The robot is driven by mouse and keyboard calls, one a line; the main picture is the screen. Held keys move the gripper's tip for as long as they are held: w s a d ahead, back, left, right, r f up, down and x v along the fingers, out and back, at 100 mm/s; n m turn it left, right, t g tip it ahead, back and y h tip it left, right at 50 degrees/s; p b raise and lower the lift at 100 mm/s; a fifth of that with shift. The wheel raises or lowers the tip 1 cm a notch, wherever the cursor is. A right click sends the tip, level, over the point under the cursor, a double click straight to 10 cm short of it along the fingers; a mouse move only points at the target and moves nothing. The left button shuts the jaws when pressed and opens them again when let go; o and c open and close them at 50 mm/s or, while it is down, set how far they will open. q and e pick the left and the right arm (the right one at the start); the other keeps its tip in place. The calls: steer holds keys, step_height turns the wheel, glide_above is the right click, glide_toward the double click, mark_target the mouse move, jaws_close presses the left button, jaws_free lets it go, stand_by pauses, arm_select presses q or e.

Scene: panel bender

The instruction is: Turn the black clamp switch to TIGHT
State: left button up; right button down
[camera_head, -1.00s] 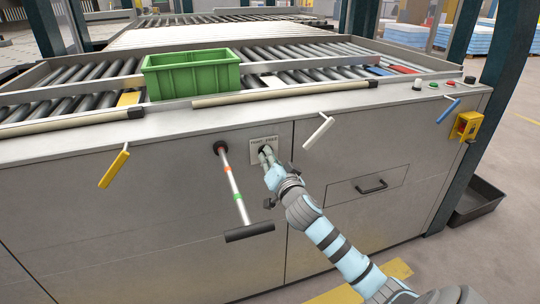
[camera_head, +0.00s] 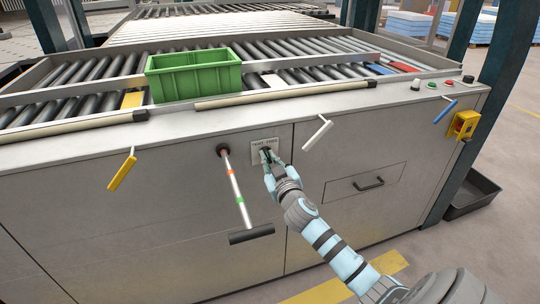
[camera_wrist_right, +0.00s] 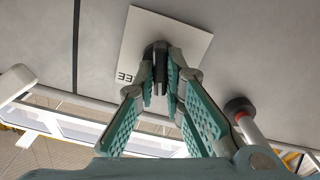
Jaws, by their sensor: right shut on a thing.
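The black clamp switch (camera_wrist_right: 159,62) sits on a pale label plate (camera_wrist_right: 190,40) on the machine's front panel. In the head view the label plate (camera_head: 264,143) shows lettering along its top, too small to read surely, and the switch is mostly hidden by my fingers. My right gripper (camera_wrist_right: 160,85) is shut on the switch, with a teal-padded finger on either side of it. In the head view my right gripper (camera_head: 268,163) reaches up to the plate from the lower right. My left gripper is not in view.
A T-handled lever (camera_head: 238,195) with red and green bands hangs just left of the plate. A white handle (camera_head: 318,133) sticks out to the right, a yellow handle (camera_head: 122,172) to the left. A green crate (camera_head: 195,77) stands on the rollers above.

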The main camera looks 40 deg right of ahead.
steer(key=n+p, duration=0.1)
steer(key=n, duration=0.2)
steer(key=shift+n+p, duration=0.3)
steer(key=shift+n, duration=0.8)
steer(key=c, duration=1.7)
jaws_free()
steer(key=shift+a, duration=0.1)
